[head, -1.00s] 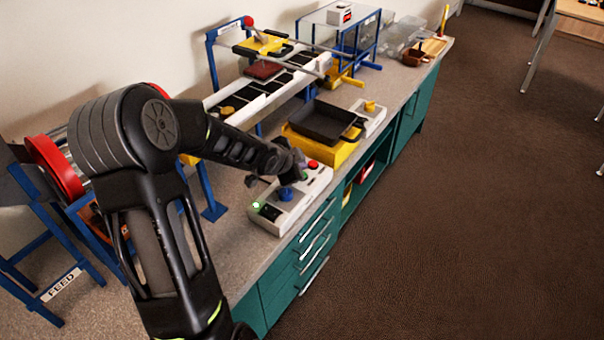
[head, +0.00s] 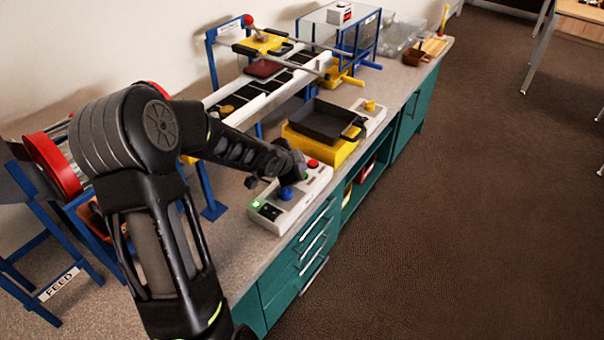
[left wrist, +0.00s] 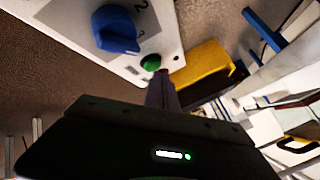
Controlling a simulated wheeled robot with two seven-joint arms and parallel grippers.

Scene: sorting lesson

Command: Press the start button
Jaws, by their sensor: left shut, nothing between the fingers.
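The control box (head: 290,205) is a pale panel on the bench's front edge, with a blue knob (head: 286,193), a red button (head: 313,162) and a lit green lamp (head: 255,204). In the left wrist view, the green button (left wrist: 151,62) sits beside the blue knob (left wrist: 115,28). My left gripper (left wrist: 162,76) is shut and empty, with its tip close to the green button in that view. I cannot tell whether they touch. In the head view, my left gripper (head: 299,168) is over the box and hides part of it. My right gripper is not in view.
A black tray (head: 322,121) on a yellow stand is behind the box. A conveyor (head: 265,90) runs along the wall side. A red-rimmed drum (head: 52,165) is at the left. Open floor lies right of the bench.

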